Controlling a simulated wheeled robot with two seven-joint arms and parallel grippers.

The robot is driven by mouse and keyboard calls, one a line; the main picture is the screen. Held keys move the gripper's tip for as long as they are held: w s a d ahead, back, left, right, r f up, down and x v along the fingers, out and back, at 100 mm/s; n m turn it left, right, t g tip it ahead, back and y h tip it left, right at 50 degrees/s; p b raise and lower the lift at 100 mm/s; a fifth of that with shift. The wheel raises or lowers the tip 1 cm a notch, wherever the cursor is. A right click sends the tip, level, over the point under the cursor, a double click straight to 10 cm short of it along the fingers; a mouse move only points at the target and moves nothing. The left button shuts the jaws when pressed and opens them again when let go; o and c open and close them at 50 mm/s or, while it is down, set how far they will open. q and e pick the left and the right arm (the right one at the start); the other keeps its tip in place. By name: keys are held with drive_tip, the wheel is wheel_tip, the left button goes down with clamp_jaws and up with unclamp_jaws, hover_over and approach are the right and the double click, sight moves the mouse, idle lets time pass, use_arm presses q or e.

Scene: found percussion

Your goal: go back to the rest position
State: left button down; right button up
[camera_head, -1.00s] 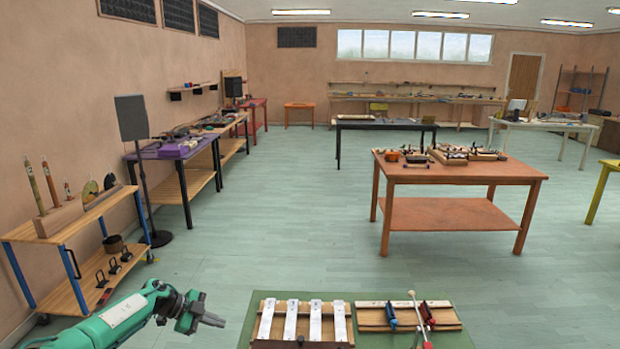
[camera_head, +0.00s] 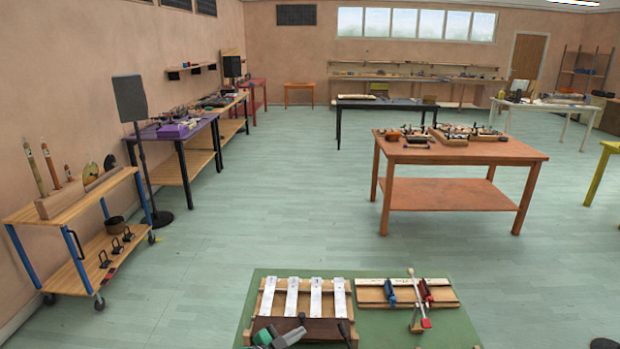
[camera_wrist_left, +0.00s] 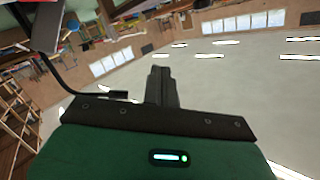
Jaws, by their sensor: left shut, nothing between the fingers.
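My left gripper (camera_head: 288,336) shows at the bottom edge of the head view, in front of the instrument with white bars (camera_head: 303,298). Its green wrist is partly cut off by the frame. In the left wrist view the two dark fingers (camera_wrist_left: 162,86) are together and empty. They stand against the far ceiling and windows. My right gripper cannot be made out in any view.
A green mat (camera_head: 380,325) carries the white-barred instrument and a wooden board (camera_head: 375,293) with blue and red clamps and a mallet-like stick (camera_head: 417,300). An orange table (camera_head: 455,153) stands beyond. A wooden cart (camera_head: 75,203) stands left. The floor between is clear.

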use_arm(q)
drive_tip(key=s+a+r+n+g+y, duration=0.1)
drive_tip(key=s+a+n+g+y, duration=0.45)
drive_tip(key=s, duration=0.85)
drive_tip(key=s+a+n+y, duration=0.25)
drive_tip(key=s+a, duration=0.55)
drive_tip(key=s, duration=0.6)
drive_tip(key=s+a+r+n+g+y, duration=0.1)
drive_tip(key=s+a+n+g+y, duration=0.4)
drive_tip(key=s, duration=0.9)
wheel_tip(320, 180, down, 30)
drive_tip(key=t+h, duration=0.1)
drive_tip(key=h, duration=0.1)
drive_tip(key=s+a+f, duration=0.2)
drive_tip(key=s+f, duration=0.7)
drive_tip(key=f, duration=0.1)
drive_tip(key=s+a+f+m+g, duration=0.1)
drive_tip(key=s+a+f, duration=0.1)
drive_tip(key=s+f, duration=0.8)
drive_tip(key=shift+s+f+y, duration=0.15)
drive_tip(key=shift+f+y, duration=0.15)
drive_tip(key=shift+f, duration=0.3)
